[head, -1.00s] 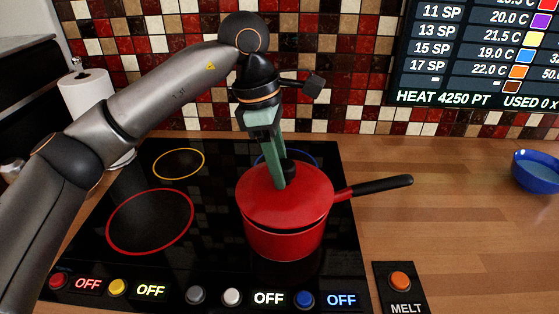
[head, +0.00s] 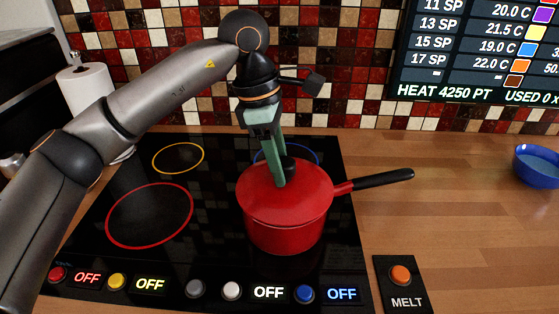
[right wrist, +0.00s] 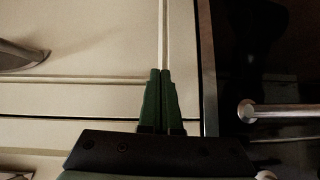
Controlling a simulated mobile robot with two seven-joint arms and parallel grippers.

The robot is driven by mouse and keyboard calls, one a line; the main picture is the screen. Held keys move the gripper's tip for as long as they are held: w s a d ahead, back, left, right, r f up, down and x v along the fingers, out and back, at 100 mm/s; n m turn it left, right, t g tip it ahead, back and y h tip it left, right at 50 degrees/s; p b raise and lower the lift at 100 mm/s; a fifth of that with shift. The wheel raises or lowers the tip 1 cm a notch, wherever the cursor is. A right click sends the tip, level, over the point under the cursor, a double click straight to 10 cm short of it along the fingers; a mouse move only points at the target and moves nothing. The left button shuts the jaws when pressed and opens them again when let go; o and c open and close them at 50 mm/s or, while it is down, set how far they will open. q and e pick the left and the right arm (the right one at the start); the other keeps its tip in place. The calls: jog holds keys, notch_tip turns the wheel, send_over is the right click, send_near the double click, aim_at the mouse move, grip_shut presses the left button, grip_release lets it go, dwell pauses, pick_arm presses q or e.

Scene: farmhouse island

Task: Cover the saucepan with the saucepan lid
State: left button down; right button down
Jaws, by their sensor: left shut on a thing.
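The red saucepan (head: 283,238) stands on the black hob, with its black-tipped handle (head: 383,178) pointing right. The red saucepan lid (head: 262,203) lies over the pan's mouth and looks about level with the rim. My left gripper (head: 283,178) comes down from above and is shut on the lid's black knob (head: 290,165). Whether the lid is fully seated all around cannot be told, as the far rim is hidden. My right gripper (right wrist: 160,72) shows only in the right wrist view, its green fingers together and empty, in front of cream cabinet fronts.
The hob (head: 200,262) has ring zones and a row of coloured buttons along its front. A MELT button panel (head: 401,290) is to its right. A blue bowl (head: 537,168) stands at the far right. The wooden counter between is clear. A paper roll (head: 88,95) stands back left.

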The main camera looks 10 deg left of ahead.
pick_arm(q)
jog(key=shift+f+b, duration=0.4)
jog(key=shift+f, duration=0.15)
jog(key=shift+c, duration=1.6)
grip_release()
jog(key=shift+d+p+v, duration=0.25)
jog(key=shift+p+v, duration=0.55)
jog(key=shift+v, duration=0.2)
jog(key=shift+d+p+v, duration=0.2)
jog(key=shift+p+v, duration=0.65)
jog(key=shift+v, duration=0.15)
jog(key=shift+d+p+v, duration=0.25)
jog(key=shift+p+v, duration=0.55)
jog(key=shift+v, duration=0.2)
jog(key=shift+r, duration=0.15)
